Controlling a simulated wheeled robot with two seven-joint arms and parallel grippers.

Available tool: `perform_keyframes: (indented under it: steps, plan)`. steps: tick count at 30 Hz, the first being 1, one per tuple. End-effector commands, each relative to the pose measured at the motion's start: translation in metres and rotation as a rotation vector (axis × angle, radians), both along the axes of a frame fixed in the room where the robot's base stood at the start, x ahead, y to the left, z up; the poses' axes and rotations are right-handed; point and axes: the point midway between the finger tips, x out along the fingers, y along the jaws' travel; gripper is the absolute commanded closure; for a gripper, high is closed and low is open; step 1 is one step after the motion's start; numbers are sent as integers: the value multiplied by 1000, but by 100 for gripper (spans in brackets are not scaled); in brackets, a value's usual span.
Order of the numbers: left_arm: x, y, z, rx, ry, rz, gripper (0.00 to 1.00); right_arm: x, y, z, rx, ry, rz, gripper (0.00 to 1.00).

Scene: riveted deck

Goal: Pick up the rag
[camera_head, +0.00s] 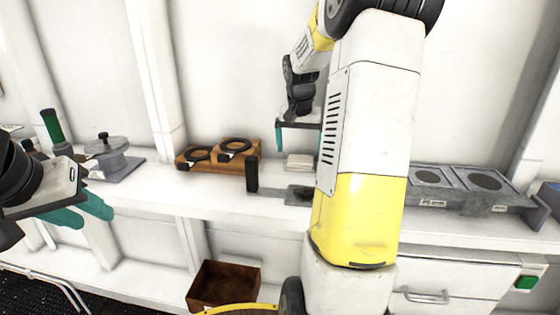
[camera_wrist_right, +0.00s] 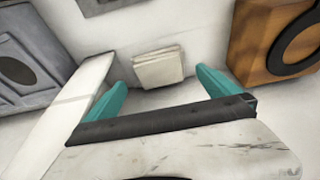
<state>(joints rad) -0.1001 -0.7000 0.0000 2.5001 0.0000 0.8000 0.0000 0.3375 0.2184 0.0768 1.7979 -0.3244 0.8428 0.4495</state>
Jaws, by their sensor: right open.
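The rag (camera_head: 299,161) is a small cream folded pad lying flat on the white shelf, near the wall. In the right wrist view the rag (camera_wrist_right: 159,68) lies ahead of my right gripper (camera_wrist_right: 160,92), between the lines of its two teal fingers and apart from them. In the head view my right gripper (camera_head: 300,140) hangs above the rag with its jaws open and empty; my arm hides part of it. My left gripper (camera_head: 88,213) is at the far left, its teal fingers apart with nothing seen between them.
An orange-brown block with black rings (camera_head: 218,154) stands left of the rag, with a black upright post (camera_head: 252,174) near it. Grey metal fixtures (camera_head: 465,186) are at right. A lidded pot (camera_head: 107,150) is at left. A brown bin (camera_head: 224,286) sits below the shelf.

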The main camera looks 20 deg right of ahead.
Motion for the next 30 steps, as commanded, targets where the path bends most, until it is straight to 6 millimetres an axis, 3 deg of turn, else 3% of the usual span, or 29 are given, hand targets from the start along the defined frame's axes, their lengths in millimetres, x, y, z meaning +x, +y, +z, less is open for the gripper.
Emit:
perform_keyframes:
  steps: [5,15,22,23,30]
  plan:
    - [0,0,0,0,0,0,64,6,-4,-6,1,2,0,0]
    - [0,0,0,0,0,0,64,15,-9,-47,1,2,1,0]
    - [0,0,0,0,0,0,64,16,-10,-48,0,1,1,0]
    - [0,0,0,0,0,0,64,16,-10,-48,0,1,1,2]
    - [0,0,0,0,0,0,64,16,-10,-48,0,0,1,49]
